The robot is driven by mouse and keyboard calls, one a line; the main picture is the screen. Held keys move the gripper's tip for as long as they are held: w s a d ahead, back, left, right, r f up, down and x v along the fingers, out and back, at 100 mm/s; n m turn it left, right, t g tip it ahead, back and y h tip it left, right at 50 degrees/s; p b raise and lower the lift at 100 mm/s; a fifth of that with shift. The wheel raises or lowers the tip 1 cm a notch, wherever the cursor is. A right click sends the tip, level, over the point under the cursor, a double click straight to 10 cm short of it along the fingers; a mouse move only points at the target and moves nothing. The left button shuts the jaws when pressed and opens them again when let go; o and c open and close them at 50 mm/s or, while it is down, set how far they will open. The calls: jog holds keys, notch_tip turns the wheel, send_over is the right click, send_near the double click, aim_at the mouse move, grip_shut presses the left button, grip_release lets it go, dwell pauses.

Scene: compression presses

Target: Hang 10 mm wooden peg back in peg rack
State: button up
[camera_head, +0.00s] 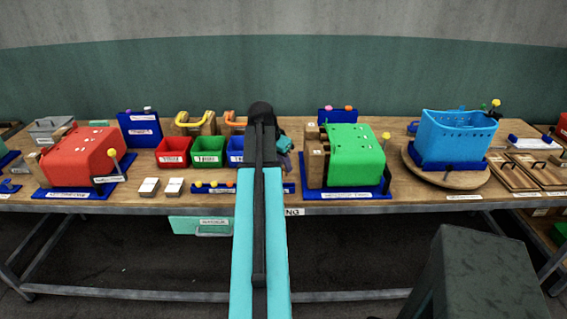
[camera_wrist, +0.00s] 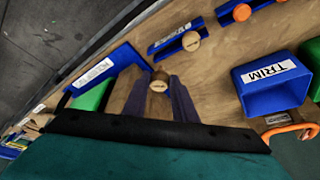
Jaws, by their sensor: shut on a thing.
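My gripper (camera_wrist: 158,88) is shut on a wooden peg (camera_wrist: 158,81). The peg's round, pale end, with a small dark marking, shows between the two purple fingers in the wrist view; the rest of it is hidden. A low blue rack (camera_wrist: 168,48) with a white label lies beyond the fingers, apart from the held peg. In the head view, the blue rack (camera_head: 222,190) is at the table's front edge, partly behind my arm. My gripper is mostly hidden there.
A blue TRIM bin (camera_wrist: 272,86) is right of the rack in the wrist view. A green press (camera_head: 355,155) on a blue base stands right of my arm. Red (camera_head: 173,152) and green (camera_head: 208,152) bins stand behind the rack.

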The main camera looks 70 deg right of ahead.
jog(key=shift+f+b, duration=1.4)
jog(key=shift+f, duration=1.95)
jog(key=o, duration=1.1)
jog(key=shift+r, duration=0.15)
jog(key=shift+b+v, duration=1.15)
jog(key=shift+v, duration=5.6)
jog(key=shift+s+a, duration=0.1)
